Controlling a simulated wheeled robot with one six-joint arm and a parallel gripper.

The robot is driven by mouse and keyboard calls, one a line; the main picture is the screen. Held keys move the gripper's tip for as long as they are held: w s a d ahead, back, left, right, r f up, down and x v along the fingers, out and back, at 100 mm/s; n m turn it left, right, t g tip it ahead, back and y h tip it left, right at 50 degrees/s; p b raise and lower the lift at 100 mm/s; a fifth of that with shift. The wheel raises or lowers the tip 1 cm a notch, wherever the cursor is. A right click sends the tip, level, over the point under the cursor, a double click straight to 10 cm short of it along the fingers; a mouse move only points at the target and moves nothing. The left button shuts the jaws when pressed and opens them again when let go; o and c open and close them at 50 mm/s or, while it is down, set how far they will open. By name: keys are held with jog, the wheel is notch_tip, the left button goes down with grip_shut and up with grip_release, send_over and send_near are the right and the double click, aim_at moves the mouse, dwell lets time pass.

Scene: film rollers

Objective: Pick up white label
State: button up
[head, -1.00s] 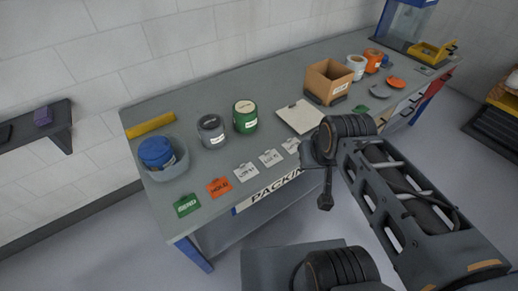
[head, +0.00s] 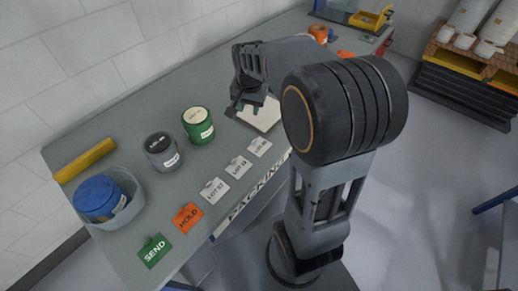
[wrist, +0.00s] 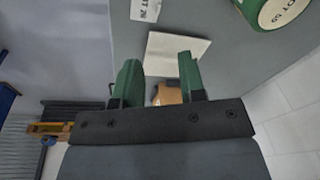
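Three white labels lie flat in a row near the front edge of the bench. The nearest white label (head: 214,190) reads like LOT 57; a middle label (head: 238,166) and a far label (head: 259,146) lie beyond it. One white label also shows at the top of the wrist view (wrist: 145,9). My gripper (head: 245,108) is above the bench, near the pale clipboard (head: 264,118) and beyond the labels. In the wrist view its green fingers (wrist: 159,60) are apart with nothing held between them.
An orange HOLD label (head: 188,217) and green SEND label (head: 154,250) continue the row. A cardboard box (wrist: 170,94) shows beyond my fingers.

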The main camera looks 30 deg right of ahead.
jog(key=w+d+f+m+g+b, duration=0.1)
jog(key=w+d+f+m, duration=0.15)
jog(key=f, duration=0.25)
jog(key=w+d+f+m+g+b, duration=0.1)
jog(key=w+d+f+m, duration=0.1)
jog(key=w+f, duration=0.3)
jog(key=p, duration=0.1)
send_over(255, 140)
jog(key=f, duration=0.8)
jog(key=shift+w+d+f, duration=0.15)
jog(key=shift+w+f, duration=0.15)
jog(key=shift+f, duration=0.05)
jog(key=shift+s+f+p, duration=0.2)
jog(key=shift+f+p, duration=0.55)
jog(key=shift+f, duration=2.4)
jog(key=shift+c, duration=0.4)
grip_shut()
